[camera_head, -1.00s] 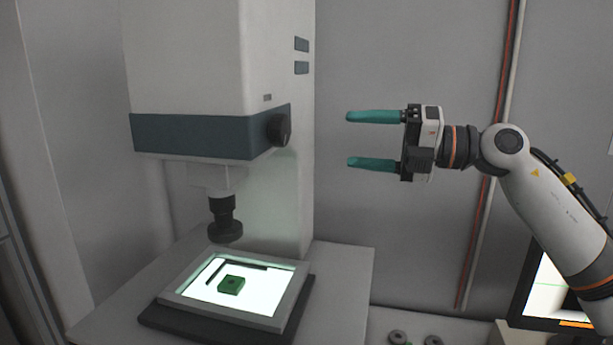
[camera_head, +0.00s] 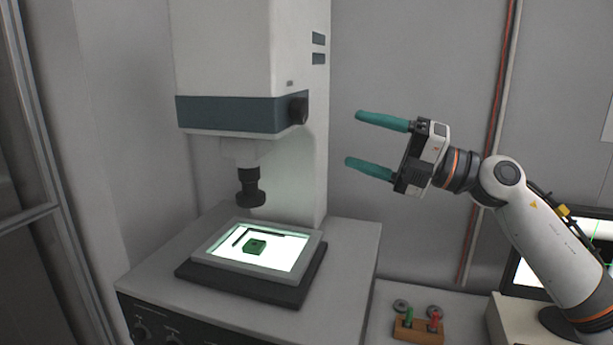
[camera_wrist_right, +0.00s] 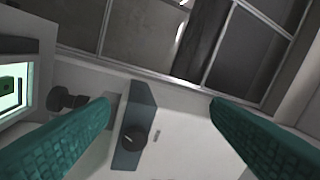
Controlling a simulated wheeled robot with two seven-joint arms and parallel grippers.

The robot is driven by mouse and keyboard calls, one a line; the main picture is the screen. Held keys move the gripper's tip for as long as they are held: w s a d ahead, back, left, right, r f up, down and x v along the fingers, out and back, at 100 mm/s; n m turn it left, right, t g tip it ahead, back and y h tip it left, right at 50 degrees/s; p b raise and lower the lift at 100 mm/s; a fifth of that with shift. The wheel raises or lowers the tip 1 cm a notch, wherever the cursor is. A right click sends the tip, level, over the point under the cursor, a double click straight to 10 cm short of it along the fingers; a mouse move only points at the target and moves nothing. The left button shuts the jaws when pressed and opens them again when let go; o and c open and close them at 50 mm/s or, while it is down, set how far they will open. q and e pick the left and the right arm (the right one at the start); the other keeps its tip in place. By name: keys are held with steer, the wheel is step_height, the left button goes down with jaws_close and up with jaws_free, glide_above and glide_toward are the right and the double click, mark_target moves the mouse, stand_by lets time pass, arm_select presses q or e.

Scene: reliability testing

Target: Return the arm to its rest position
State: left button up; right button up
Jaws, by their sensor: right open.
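My right gripper (camera_head: 378,145) is in the air to the right of the measuring machine (camera_head: 240,112). Its two teal fingers are spread wide with nothing between them, and they point left. In the right wrist view the fingers (camera_wrist_right: 160,105) are also apart and empty, with the machine's dark band and knob between them. My left arm and gripper are not in view.
A small green block (camera_head: 254,246) lies on the lit stage (camera_head: 282,262) under the machine's dark lens (camera_head: 250,188). A wooden holder (camera_head: 418,331) with a green and a red piece stands at the lower right. A monitor (camera_head: 590,245) is behind my right arm.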

steer(key=s+d+f+m+t+h, duration=0.25)
steer(key=f+m+h, duration=0.35)
steer(key=f+m, duration=0.45)
steer(key=s+d+f+m+t+h, duration=0.2)
steer(key=d+f+m+t+h, duration=0.2)
steer(key=f+m+h, duration=0.5)
steer(key=s+d+f+m+t+h, duration=0.2)
steer(key=d+f+m+t+h, duration=0.15)
steer(key=f+m, duration=1)
steer(key=s+d+f+m+g, duration=0.1)
steer(key=s+f+g, duration=0.6)
steer(key=s+f, duration=0.5)
steer(key=s+f+g, duration=0.6)
steer(key=s+f, duration=0.1)
steer(key=s, duration=0.8)
step_height(320, 180, down, 24)
steer(key=g, duration=0.1)
steer(key=s+d+f+g, duration=0.1)
steer(key=s+d+f, duration=0.2)
steer(key=s+f, duration=1.4)
steer(key=shift+s+f+h, duration=0.15)
steer(key=shift+f+h, duration=0.3)
steer(key=shift+f, duration=0.5)
